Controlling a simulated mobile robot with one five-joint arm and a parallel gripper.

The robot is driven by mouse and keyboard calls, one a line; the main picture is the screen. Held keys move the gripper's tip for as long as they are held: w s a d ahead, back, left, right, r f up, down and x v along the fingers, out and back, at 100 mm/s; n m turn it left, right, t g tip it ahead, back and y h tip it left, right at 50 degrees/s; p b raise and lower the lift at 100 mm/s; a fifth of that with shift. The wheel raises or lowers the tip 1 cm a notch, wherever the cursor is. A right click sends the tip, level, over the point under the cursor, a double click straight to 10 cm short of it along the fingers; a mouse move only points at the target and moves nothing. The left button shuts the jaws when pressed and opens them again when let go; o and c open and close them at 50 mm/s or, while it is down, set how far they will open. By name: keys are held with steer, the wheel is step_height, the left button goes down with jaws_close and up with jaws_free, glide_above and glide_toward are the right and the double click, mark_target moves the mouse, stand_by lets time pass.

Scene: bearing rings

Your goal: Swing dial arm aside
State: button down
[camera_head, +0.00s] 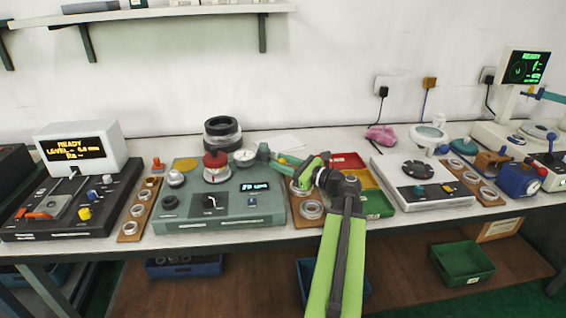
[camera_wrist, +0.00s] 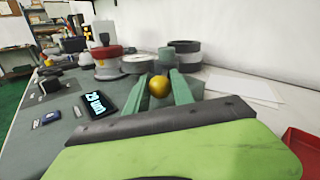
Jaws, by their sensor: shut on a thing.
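The dial gauge (camera_head: 245,157), a round white-faced dial, stands at the back of the grey-green gauge station (camera_head: 225,215), right of a red-topped part (camera_head: 215,160). My gripper (camera_head: 268,153) reaches in from the right, just beside the dial. In the wrist view my two green fingers (camera_wrist: 160,84) are shut on a gold ball knob (camera_wrist: 158,87), which shows between them. The dial housing (camera_wrist: 138,64) is just beyond the knob, and the red-topped part (camera_wrist: 108,62) is to its left. The dial arm itself is mostly hidden by my fingers.
A lit display (camera_head: 255,187) is on the station's front right. A stack of dark rings (camera_head: 222,132) stands behind it. Red, yellow and green bins (camera_head: 378,204) and a wooden ring tray (camera_head: 305,212) lie to the right, close to my arm. Another wooden tray (camera_head: 130,230) is to the left.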

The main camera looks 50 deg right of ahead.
stand_by(0.7)
steer(key=shift+d, duration=0.5)
steer(key=shift+a, duration=0.35)
